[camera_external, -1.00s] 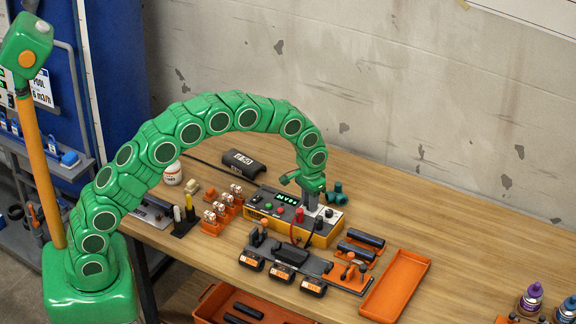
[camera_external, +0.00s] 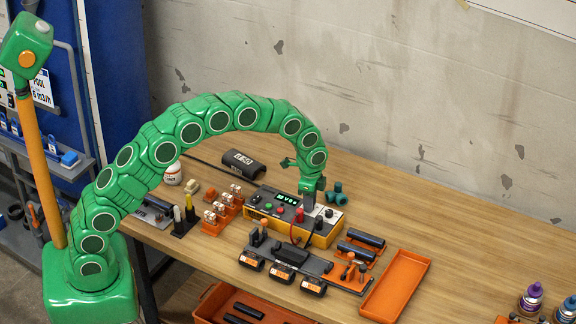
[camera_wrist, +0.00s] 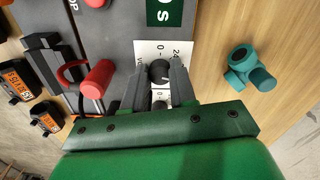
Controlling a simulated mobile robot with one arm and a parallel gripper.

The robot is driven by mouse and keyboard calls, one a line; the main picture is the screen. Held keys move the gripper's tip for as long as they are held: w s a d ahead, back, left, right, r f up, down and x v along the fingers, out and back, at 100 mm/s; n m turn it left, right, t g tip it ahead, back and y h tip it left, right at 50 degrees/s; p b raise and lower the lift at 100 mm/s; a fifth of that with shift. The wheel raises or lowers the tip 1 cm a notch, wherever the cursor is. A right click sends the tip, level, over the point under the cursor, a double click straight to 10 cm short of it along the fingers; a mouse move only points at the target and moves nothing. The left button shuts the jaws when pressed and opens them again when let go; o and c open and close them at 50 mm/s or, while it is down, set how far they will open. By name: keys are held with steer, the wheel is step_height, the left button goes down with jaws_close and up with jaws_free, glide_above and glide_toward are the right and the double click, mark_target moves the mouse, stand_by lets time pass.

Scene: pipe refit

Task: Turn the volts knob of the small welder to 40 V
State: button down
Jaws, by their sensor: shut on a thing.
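The small welder (camera_external: 272,226) is an orange and dark grey box on the wooden bench, with a green-lit display (camera_external: 286,200) on its top panel. The display's digits are too small to read surely. My gripper (camera_wrist: 161,82) reaches down to the panel, its two grey fingers on either side of a dark round knob (camera_wrist: 158,71) on a white scale plate. It is shut on this knob. The plate shows part of "24" and a "0". A second white plate lies below it, mostly hidden between the fingers. In the external view my gripper (camera_external: 309,203) stands over the welder's right part.
A red plug (camera_wrist: 97,79) with a red cable stands left of the knob. Teal pipe fittings (camera_wrist: 249,70) lie right of the welder. An orange tray (camera_external: 396,286) and an orange holder with dark pipes (camera_external: 361,246) are in front right. The bench at right is mostly clear.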

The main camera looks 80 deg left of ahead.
steer(key=m, duration=0.4)
steer(key=shift+m, duration=0.4)
stand_by(0.4)
steer(key=c, duration=0.9)
jaws_free()
steer(key=shift+r, duration=0.1)
step_height(320, 180, up, 7)
steer(key=shift+w+f, duration=0.1)
steer(key=shift+f, duration=0.1)
steer(key=shift+r, duration=0.55)
